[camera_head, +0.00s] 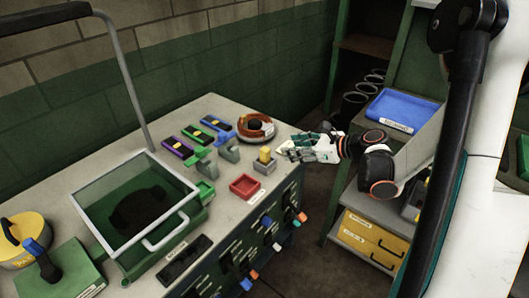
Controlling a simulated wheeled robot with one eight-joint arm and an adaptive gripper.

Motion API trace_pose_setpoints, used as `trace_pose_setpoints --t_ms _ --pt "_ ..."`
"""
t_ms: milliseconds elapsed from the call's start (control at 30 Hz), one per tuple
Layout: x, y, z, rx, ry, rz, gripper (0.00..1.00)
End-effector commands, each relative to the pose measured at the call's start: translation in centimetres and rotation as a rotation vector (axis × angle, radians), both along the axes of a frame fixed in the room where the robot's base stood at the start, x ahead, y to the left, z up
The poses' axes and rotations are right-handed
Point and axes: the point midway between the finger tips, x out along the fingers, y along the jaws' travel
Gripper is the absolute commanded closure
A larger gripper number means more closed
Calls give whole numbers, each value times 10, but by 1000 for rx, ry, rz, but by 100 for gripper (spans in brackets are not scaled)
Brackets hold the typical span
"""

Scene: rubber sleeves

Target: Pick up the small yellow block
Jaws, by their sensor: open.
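A small yellow block (265,154) stands upright on a small grey block-like base (264,167) near the right end of the grey workbench. My gripper (284,152) comes in from the right at about the height of the block. Its fingers are open and their tips are close to the right side of the yellow block. I cannot tell whether they touch it. Nothing shows between the fingers.
A red tray (245,186) sits just left of the grey base. A round orange-rimmed object (255,127) lies behind. A shelf with a blue bin (398,109) stands right.

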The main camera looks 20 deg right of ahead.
Motion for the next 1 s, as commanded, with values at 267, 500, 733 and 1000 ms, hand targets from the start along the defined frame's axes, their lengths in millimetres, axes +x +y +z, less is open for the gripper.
trace_pose_setpoints --t_ms 267,500,733,1000 --pt "3 -3 -18 103 41 -45 52" --pt "34 25 -36 101 41 -42 52" --pt "54 41 -46 99 40 -45 52" --pt "64 52 -54 99 40 -44 52"
